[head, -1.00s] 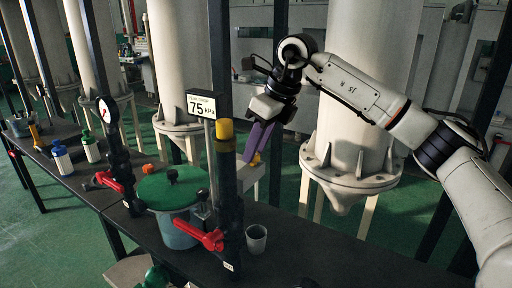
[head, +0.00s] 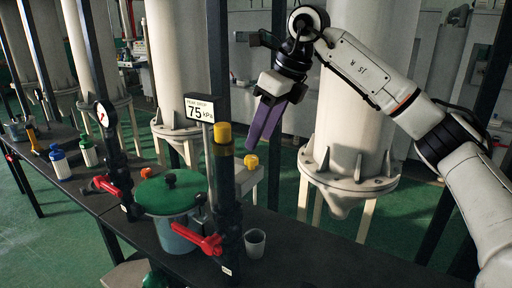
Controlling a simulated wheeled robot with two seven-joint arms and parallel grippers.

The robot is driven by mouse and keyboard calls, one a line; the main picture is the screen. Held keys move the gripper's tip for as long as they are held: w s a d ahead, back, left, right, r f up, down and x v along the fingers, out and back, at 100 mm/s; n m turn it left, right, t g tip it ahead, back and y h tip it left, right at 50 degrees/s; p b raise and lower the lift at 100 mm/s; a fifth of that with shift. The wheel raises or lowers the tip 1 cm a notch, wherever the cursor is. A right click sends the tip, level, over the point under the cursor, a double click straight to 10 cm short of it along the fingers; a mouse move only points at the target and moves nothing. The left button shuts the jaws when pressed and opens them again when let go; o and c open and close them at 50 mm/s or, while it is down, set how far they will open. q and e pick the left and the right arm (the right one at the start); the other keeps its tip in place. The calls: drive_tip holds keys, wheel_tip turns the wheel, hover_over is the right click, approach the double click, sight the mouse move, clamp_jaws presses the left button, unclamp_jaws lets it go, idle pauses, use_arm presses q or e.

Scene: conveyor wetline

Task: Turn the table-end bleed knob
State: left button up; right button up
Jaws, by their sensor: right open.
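A small yellow knob (head: 250,161) sits on a pale grey box (head: 247,178) behind the dark column near the table end. I cannot tell from the picture which of the two is the bleed knob. My right gripper (head: 259,142) points down with purple fingers, open and empty. Its tips are just above and right of the small yellow knob, apart from it. My left gripper is not in view.
A display reading 75 kPa (head: 199,108) stands left of the column. A red lever valve (head: 200,241), a green-lidded pot (head: 170,192) and a grey cup (head: 255,243) are close by. Large white vessels (head: 352,120) stand behind. The dark table (head: 320,262) is clear to the right.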

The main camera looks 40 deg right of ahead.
drive_tip(key=v, duration=0.4)
drive_tip(key=shift+s+r, duration=0.1)
drive_tip(key=shift+r, duration=0.15)
drive_tip(key=shift+f, duration=0.1)
